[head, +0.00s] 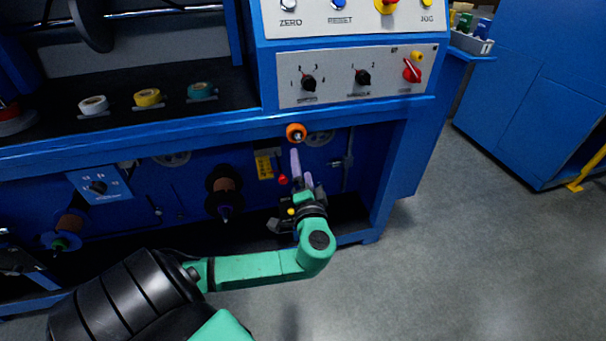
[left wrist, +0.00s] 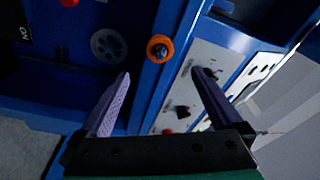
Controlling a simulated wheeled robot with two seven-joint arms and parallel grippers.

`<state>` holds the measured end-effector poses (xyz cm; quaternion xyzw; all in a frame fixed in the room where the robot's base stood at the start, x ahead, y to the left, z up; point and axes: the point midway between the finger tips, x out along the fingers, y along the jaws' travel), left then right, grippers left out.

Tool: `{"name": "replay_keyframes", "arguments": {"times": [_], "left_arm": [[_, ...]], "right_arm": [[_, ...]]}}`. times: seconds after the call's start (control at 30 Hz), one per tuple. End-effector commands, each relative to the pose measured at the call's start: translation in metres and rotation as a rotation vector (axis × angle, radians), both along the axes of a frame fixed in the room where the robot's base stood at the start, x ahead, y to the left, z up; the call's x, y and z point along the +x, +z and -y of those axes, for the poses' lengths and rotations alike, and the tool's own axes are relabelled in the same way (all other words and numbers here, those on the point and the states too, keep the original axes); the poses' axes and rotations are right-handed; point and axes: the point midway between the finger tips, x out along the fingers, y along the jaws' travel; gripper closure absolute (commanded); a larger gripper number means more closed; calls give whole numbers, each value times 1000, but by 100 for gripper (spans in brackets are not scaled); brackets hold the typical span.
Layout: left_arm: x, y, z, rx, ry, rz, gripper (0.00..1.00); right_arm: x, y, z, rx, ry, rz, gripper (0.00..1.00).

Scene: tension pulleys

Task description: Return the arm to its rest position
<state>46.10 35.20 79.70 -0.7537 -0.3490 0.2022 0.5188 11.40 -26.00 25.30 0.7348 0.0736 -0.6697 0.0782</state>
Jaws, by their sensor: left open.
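My left arm, green and black, reaches in from the bottom left in the head view. My left gripper (head: 302,168) is at the front of the blue machine, just below the orange ring-shaped pulley (head: 296,132). In the left wrist view its two purple fingers (left wrist: 165,88) are spread wide with nothing between them. The orange pulley (left wrist: 159,48) shows beyond the fingertips, apart from them. My right gripper is in neither view.
The blue machine frame (head: 150,138) fills the left and middle, with a knob panel (head: 357,76) above the gripper. White, yellow and teal tape rolls (head: 147,98) sit on its black shelf. A copper spool (head: 225,190) hangs left of the gripper. Open grey floor (head: 470,250) lies right.

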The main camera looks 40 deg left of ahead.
Motion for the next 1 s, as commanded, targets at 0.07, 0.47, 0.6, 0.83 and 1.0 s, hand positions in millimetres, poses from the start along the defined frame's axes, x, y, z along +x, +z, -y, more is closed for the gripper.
{"name": "replay_keyframes", "arguments": {"times": [0.07, 0.47, 0.6, 0.83, 1.0], "left_arm": [[-8, -2, 9, -2, 0, -1, 0], [-13, -1, 14, 1, 1, 1, 0], [-13, -1, 14, 1, 0, 1, 0], [-2, -57, 1, -42, -2, -159, 0], [-13, -207, -22, -230, -26, -525, 0]], "right_arm": [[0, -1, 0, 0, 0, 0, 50], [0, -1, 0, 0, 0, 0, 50], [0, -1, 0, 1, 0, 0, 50], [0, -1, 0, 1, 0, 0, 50], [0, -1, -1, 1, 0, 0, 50]]}}
